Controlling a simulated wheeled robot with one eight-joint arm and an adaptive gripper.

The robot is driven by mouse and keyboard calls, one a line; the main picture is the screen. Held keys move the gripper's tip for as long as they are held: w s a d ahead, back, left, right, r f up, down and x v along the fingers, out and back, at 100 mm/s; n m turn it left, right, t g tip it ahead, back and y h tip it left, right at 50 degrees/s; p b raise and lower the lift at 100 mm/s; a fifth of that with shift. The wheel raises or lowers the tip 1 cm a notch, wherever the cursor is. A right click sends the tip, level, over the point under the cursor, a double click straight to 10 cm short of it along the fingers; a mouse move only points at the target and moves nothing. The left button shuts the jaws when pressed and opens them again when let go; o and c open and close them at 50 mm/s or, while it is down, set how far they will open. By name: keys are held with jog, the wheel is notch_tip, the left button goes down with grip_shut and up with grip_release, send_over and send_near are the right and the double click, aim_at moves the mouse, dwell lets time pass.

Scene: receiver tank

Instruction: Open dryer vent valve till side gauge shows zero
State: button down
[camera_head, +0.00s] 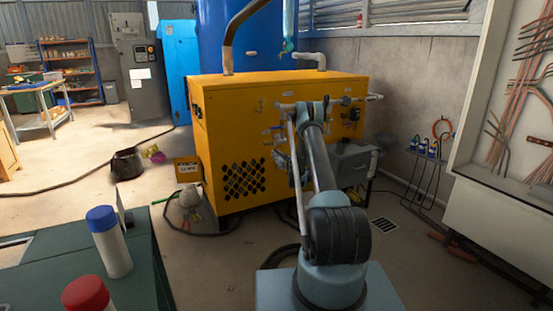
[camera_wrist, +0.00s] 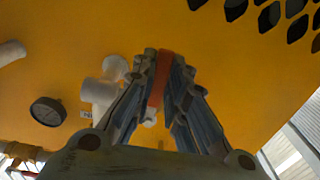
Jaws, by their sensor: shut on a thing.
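The yellow dryer cabinet (camera_head: 255,105) stands in front of my arm in the head view, and its yellow panel (camera_wrist: 235,70) fills the wrist view. My gripper (camera_wrist: 163,68) is shut on an orange-red valve lever (camera_wrist: 157,82), which sits between its fingers. White pipe fittings (camera_wrist: 103,90) lie just left of the fingers, partly hidden by them. A dark round gauge (camera_wrist: 47,111) is further left on the panel; its needle is too small to read. In the head view my arm hides much of the fittings on the cabinet's side.
A green bench (camera_head: 70,265) with a blue-capped bottle (camera_head: 109,240) and a red-capped bottle (camera_head: 87,295) is at the front left. Hoses lie on the floor. The floor at left is mostly open.

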jog(key=shift+w+d, duration=0.15)
jog(key=shift+d, duration=0.15)
jog(key=c, duration=1.7)
grip_release()
jog(key=shift+o, duration=0.6)
jog(key=shift+a, duration=0.1)
jog(key=v, duration=1.2)
jog(key=shift+a, duration=0.15)
jog(key=shift+f, duration=0.1)
